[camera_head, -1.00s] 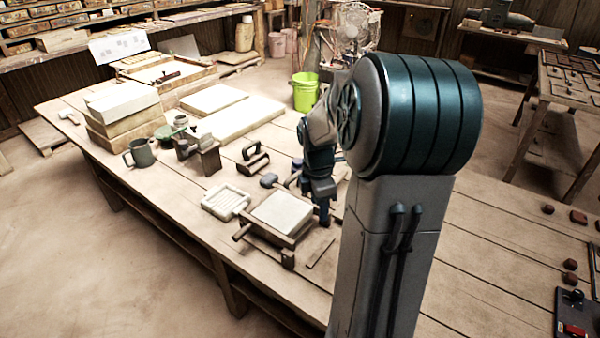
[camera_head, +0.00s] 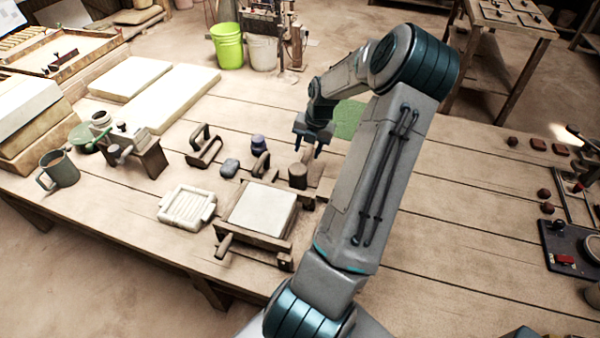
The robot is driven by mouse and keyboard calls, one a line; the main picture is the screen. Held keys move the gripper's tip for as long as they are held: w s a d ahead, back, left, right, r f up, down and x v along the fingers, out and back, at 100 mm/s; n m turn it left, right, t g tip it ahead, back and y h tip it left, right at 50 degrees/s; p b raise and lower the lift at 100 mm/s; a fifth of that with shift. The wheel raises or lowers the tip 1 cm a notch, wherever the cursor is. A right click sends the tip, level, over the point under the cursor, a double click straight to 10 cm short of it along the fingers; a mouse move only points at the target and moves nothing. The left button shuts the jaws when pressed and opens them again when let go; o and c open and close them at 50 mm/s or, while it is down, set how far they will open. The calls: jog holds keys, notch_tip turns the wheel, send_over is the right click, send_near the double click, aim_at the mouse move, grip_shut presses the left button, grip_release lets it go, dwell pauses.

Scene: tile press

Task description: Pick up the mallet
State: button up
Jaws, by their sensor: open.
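A dark brown cylindrical block (camera_head: 298,176), which looks like the mallet's head, stands on the workbench just behind the right back corner of the tile press. A short lighter piece rises beside it, perhaps its handle; I cannot make it out clearly. My gripper (camera_head: 309,150) points down with its two dark fingers apart. It appears just above and behind the block, with nothing visible between the fingers. I cannot tell the exact gap or whether they touch. The tile press (camera_head: 262,208) holds a pale slab in a wooden frame.
A white ribbed tray (camera_head: 187,207), a grey lump (camera_head: 230,168), a dark jar (camera_head: 258,144) and a wooden-handled tool (camera_head: 204,150) lie left of the block. A mug (camera_head: 59,170) stands farther left. A green mat (camera_head: 349,118) lies behind my arm. The bench's right middle is mostly clear.

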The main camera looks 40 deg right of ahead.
aim_at(305, 161)
jog(key=f, duration=0.2)
jog(key=w+f, duration=0.1)
jog(key=shift+a, duration=0.4)
jog(key=shift+w+f, duration=0.2)
jog(key=shift+f, duration=1.25)
jog(key=shift+w+f, duration=0.15)
jog(key=shift+f, duration=1.3)
jog(key=shift+r, duration=0.1)
grip_shut()
